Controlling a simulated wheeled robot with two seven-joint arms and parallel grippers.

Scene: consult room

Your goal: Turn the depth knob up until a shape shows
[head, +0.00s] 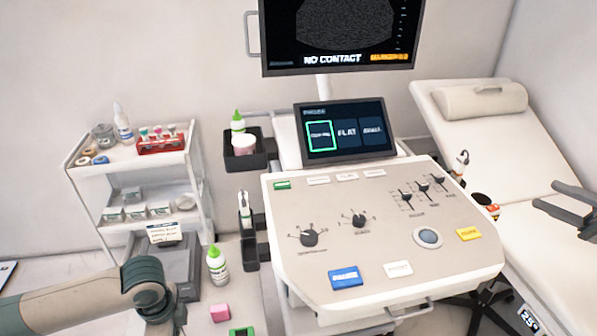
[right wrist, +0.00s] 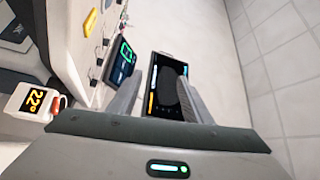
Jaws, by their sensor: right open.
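The ultrasound console (head: 385,270) has two round black knobs on its sloped panel: a left knob (head: 310,237) and a right knob (head: 359,220), each with a dial scale. Their labels are too small to read, so I cannot tell which is depth. The monitor (head: 340,25) shows a grey speckled fan, no clear shape, and reads "NO CONTACT". My right gripper (head: 546,194) is open and empty over the bed, right of the console and away from both knobs. Its fingers also show in the right wrist view (right wrist: 160,85). My left arm enters at lower left; its gripper is not visible.
A touch screen (head: 346,130) stands behind the panel, its left tile outlined green. Sliders (head: 423,188), a trackball (head: 428,237) and a blue button (head: 345,277) share the panel. A white cart (head: 130,170) stands left, the bed (head: 480,130) right. A green-capped bottle (head: 217,268) stands near my left arm.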

